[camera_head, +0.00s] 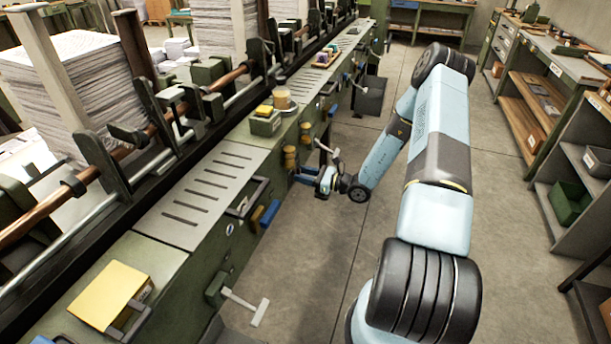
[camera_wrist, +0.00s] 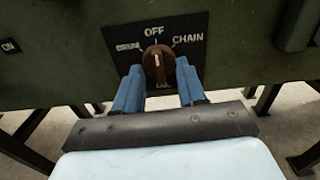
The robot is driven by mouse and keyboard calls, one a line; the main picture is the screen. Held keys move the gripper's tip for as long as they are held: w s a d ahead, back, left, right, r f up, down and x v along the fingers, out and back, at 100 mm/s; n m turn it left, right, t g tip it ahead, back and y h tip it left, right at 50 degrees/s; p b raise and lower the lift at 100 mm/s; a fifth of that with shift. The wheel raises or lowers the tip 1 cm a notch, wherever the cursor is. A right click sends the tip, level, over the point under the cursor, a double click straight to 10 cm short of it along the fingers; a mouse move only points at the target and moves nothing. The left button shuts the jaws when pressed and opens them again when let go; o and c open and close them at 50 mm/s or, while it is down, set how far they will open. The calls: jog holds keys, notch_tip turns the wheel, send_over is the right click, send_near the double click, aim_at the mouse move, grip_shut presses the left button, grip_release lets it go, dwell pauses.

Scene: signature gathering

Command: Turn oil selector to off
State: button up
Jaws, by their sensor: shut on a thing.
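The oil selector is a round brown knob (camera_wrist: 158,64) with a short white mark, on a black label plate (camera_wrist: 118,30) on a dark green panel. OFF is printed above the knob and CHAIN at its upper right. The white mark stands nearly upright, towards OFF. My gripper (camera_wrist: 158,72) has one blue finger on each side of the knob and is shut on it. In the head view my gripper (camera_head: 305,178) is at the side of the green machine; the knob cannot be made out there.
The long green machine (camera_head: 165,262) runs along the left. A T-shaped handle (camera_head: 245,306) sticks out from its side in front of my arm. Shelves (camera_head: 538,110) and a green bin (camera_head: 568,203) stand at the right.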

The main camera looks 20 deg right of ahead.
jog(key=shift+s+a+m, duration=0.1)
jog(key=shift+a+m, duration=0.2)
jog(key=o, duration=1)
jog(key=shift+d, duration=0.1)
jog(key=shift+d, duration=0.15)
jog(key=v, duration=1.3)
jog(key=shift+s+d, duration=0.15)
jog(key=shift+d, duration=0.05)
